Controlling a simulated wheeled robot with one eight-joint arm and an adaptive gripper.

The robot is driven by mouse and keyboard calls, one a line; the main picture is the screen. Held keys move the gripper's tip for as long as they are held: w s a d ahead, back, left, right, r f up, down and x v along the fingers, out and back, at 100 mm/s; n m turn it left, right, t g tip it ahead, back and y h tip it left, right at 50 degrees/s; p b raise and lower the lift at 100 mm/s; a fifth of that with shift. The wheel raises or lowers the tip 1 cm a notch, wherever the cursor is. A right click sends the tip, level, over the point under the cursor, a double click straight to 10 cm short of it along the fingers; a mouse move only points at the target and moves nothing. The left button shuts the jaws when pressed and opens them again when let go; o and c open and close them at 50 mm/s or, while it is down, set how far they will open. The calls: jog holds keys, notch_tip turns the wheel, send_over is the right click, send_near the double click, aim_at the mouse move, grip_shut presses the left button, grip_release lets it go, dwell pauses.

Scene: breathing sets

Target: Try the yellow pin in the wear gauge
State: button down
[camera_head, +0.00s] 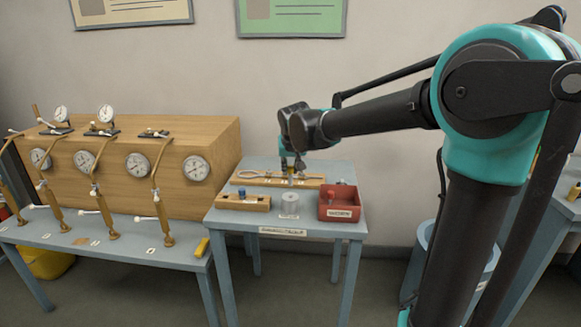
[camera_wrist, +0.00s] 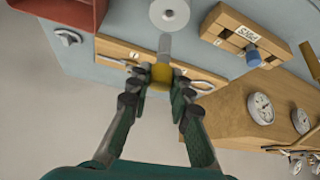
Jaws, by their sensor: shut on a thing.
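My gripper (camera_wrist: 156,84) is shut on the yellow pin (camera_wrist: 161,73), whose yellow head sits between the fingertips with a grey shaft sticking out past them. In the head view my gripper (camera_head: 291,168) is low over the long wooden board at the back of the small table, and the pin is too small there to make out well. In the wrist view the shaft overlaps this board (camera_wrist: 204,76); I cannot tell if it touches. A grey round block (camera_head: 290,203) with a hole in its top stands in front of the board. No label shows which piece is the wear gauge.
A wooden block marked PINS (camera_wrist: 225,27) holds a blue pin (camera_head: 241,192) at the left. A red tray (camera_head: 339,213) with a red pin stands at the right. A wooden gauge cabinet (camera_head: 215,150) with dials and brass levers stands on the left bench.

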aim_at(291, 177)
jog(key=shift+f, duration=1.95)
jog(key=shift+f, duration=0.45)
jog(key=shift+r, duration=0.15)
jog(key=shift+r, duration=2)
jog(key=shift+f, duration=0.1)
jog(key=shift+f, duration=1.65)
jog(key=shift+f, duration=0.35)
jog(key=shift+r, duration=2.1)
